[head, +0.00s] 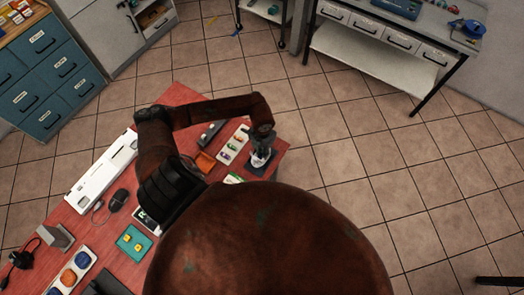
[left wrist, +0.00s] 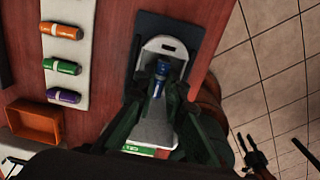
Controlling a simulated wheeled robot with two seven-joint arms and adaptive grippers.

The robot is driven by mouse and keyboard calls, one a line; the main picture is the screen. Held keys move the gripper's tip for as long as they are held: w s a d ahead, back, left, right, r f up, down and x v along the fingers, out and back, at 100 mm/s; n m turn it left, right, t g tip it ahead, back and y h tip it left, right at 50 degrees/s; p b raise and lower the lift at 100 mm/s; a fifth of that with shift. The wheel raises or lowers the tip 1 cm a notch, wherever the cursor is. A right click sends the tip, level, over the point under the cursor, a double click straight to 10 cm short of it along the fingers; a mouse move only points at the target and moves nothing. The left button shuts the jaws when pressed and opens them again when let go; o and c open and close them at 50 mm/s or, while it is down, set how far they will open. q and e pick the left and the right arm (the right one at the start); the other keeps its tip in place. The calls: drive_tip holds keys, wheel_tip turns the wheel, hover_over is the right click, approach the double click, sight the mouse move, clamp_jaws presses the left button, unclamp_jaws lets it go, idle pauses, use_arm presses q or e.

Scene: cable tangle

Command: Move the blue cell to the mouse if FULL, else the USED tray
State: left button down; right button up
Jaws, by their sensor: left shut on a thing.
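The blue cell (left wrist: 158,82) is between the fingers of my left gripper (left wrist: 159,92), which is shut on it. In the left wrist view the cell is over a light-grey device (left wrist: 152,129) on a dark pad; whether it touches the device is unclear. In the head view my left gripper (head: 261,150) points down at this device near the table's far right corner. The dark mouse (head: 118,200) lies on the left part of the table. An open orange tray (left wrist: 36,124) is left of the device; no USED label is readable.
A white strip (head: 233,144) beside the device holds several coloured cells. A white keyboard-like bar (head: 101,172) lies behind the mouse. A green tray (head: 134,242) with yellow pieces is nearer. The red table's edge is close to the device; tiled floor lies beyond.

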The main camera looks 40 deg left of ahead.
use_arm(q)
drive_tip(key=shift+f+b, duration=0.3)
drive_tip(key=shift+f, duration=0.15)
idle(0.3)
drive_tip(key=c, duration=2.3)
unclamp_jaws()
drive_tip(key=shift+o, duration=0.2)
drive_tip(key=shift+r, duration=0.25)
drive_tip(key=shift+r+p, duration=1.15)
drive_tip(key=shift+r, duration=0.4)
drive_tip(key=o, duration=0.5)
drive_tip(key=shift+o, duration=0.2)
